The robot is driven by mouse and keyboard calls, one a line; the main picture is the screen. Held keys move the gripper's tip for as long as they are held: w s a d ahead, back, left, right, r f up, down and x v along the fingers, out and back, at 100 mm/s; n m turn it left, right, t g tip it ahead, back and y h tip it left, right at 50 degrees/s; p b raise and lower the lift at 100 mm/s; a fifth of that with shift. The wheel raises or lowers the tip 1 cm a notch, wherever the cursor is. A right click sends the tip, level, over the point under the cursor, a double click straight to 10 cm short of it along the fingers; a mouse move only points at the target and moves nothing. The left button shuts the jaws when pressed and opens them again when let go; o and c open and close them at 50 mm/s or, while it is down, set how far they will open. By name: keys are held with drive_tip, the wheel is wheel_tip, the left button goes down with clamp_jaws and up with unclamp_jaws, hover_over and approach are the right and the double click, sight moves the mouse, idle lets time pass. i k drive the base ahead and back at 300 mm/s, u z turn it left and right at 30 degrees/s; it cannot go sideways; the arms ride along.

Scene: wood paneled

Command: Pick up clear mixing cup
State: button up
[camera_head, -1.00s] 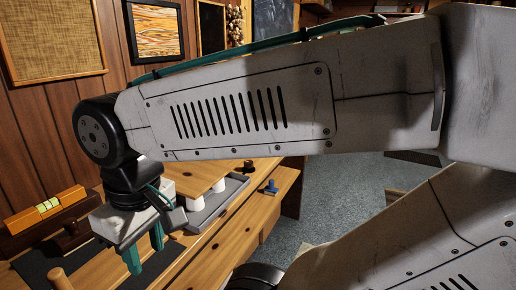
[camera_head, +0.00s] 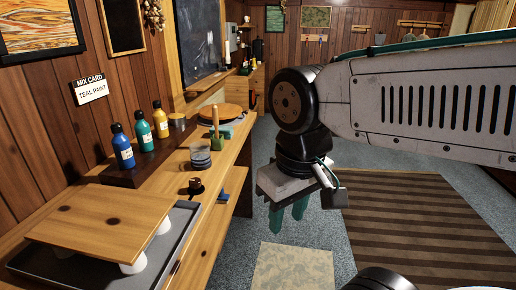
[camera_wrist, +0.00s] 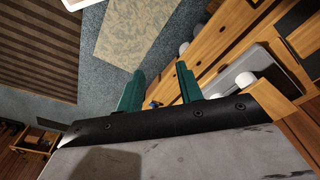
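The clear mixing cup (camera_head: 200,157) stands upright on the wooden bench in the head view, near the bench's front edge. It looks see-through with darker bands around its lower part. My gripper (camera_head: 287,212) hangs over the floor, to the right of the bench and apart from the cup. Its two teal fingers point down, and in the wrist view the gripper (camera_wrist: 160,88) is open with nothing between the fingers. I cannot make out the cup in the wrist view.
Blue, teal and yellow paint bottles (camera_head: 143,135) stand on a dark block behind the cup. A small brown pot (camera_head: 195,187) sits in front of it, and a green-handled brush (camera_head: 215,122) stands beyond. A grey tray (camera_head: 60,269) holds a raised board (camera_head: 85,222). Open floor lies right.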

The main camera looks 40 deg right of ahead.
sight(199, 152)
drive_tip(key=z, duration=0.1)
drive_tip(key=k, duration=0.5)
drive_tip(key=z, duration=1.05)
drive_tip(key=i, duration=1.4)
drive_tip(key=u, duration=0.4)
